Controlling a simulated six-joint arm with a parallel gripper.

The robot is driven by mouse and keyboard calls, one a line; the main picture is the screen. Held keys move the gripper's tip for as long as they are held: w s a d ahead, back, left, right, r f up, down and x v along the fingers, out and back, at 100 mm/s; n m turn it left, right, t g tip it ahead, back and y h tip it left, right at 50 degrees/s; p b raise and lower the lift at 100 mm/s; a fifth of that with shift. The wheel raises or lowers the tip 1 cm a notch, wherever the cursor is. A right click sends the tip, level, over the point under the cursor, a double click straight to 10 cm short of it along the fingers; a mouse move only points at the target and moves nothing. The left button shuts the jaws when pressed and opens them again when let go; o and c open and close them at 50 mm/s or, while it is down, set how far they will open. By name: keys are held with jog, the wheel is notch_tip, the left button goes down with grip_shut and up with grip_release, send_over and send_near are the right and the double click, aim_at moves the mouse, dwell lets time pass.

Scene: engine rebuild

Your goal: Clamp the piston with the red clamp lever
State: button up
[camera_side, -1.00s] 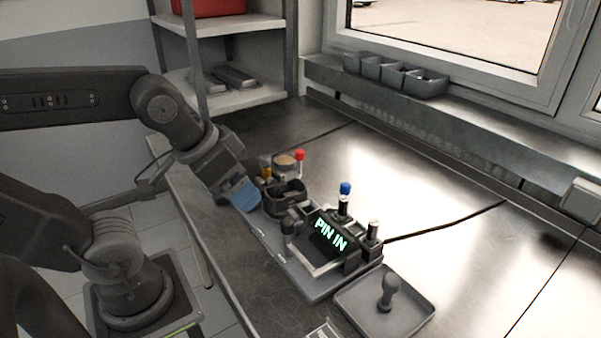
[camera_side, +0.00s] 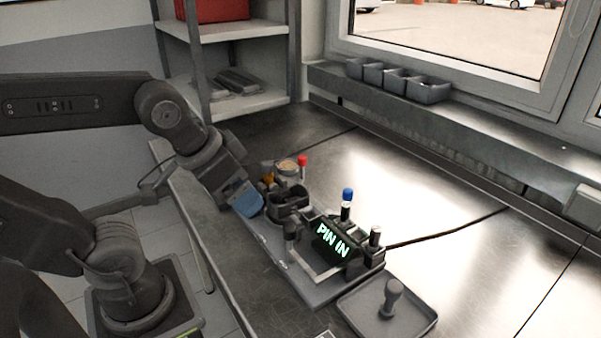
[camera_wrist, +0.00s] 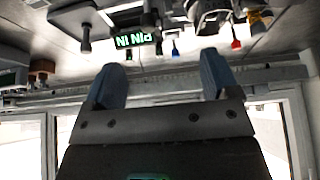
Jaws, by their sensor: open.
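The red clamp lever shows as a red knob (camera_side: 302,160) on a short stem at the far end of the fixture. It also shows in the wrist view (camera_wrist: 236,44). A pale round-topped part (camera_side: 287,165) sits beside it; I cannot tell for sure whether it is the piston. My gripper (camera_side: 243,199) hangs with its blue fingers at the near left edge of the fixture, left of the lever and apart from it. In the wrist view my gripper (camera_wrist: 159,68) has its two fingers spread wide, with nothing held between them.
The display (camera_side: 333,241) reads "PIN IN". A blue-knobbed lever (camera_side: 347,194) and a silver-topped post (camera_side: 375,236) stand by it. A tray (camera_side: 418,318) holds a knobbed tool (camera_side: 391,298). Grey bins (camera_side: 398,79) line the window ledge.

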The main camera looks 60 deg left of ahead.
jog(key=shift+w+r, duration=0.1)
jog(key=shift+c, duration=0.6)
jog(key=w+r+n, duration=0.1)
jog(key=w+a+r+n, duration=0.1)
jog(key=w, duration=0.1)
jog(key=w+a+r+g, duration=0.1)
jog(key=w, duration=0.1)
jog(key=shift+w+a+r+n, duration=0.15)
jog(key=shift+w+n, duration=0.05)
jog(key=shift+n, duration=0.2)
jog(key=c, duration=0.4)
jog(key=n+g, duration=0.5)
jog(key=n, duration=0.6)
send_over(302, 156)
notch_tip(302, 156, down, 2)
jog(key=f, duration=0.1)
notch_tip(302, 156, down, 12)
jog(key=shift+s+f, duration=0.1)
jog(key=shift+f, duration=0.15)
jog(key=c, duration=0.9)
